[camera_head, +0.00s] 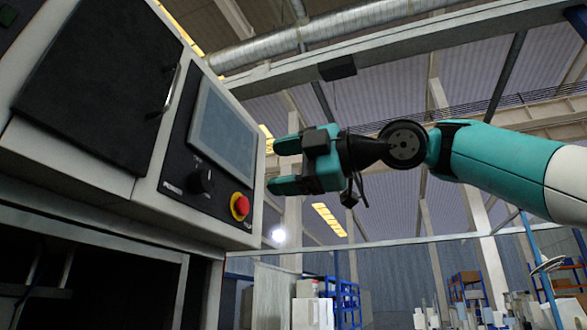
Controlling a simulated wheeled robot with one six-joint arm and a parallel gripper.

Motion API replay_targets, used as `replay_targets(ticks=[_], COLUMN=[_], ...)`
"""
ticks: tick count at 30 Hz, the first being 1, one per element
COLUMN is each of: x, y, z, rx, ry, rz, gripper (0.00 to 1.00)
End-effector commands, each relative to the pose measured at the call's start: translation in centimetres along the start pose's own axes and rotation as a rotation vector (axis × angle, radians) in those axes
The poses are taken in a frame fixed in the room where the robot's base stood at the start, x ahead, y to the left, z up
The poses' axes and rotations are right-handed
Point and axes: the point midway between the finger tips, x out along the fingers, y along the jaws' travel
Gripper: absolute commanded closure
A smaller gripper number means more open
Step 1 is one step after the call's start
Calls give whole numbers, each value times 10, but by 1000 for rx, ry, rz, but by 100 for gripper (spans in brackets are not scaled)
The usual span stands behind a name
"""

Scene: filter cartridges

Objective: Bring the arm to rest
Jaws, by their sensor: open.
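My gripper (277,166) is in the middle of the head view, at the end of my teal and white arm (490,160), which reaches in from the right edge. Its two teal fingers point left and stand apart with nothing between them. The fingertips are close to the right edge of a machine's front panel in the picture. I cannot tell how much depth lies between them. The arm is stretched out sideways in the air.
A large grey machine (100,215) fills the left side, with a dark door (95,75), a screen (222,135), a black knob (201,181) and a red stop button (240,206). Shelves (342,300) and white boxes (312,308) stand far behind. Open air surrounds the arm.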

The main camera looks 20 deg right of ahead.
Motion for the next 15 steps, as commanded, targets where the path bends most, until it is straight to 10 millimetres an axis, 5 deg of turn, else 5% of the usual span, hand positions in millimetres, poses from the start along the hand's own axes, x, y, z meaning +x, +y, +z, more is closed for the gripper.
replay_targets(ticks=[15], x=[-16], y=[0], z=[0], rx=[1], ry=[0], rz=[-1], gripper=[29])
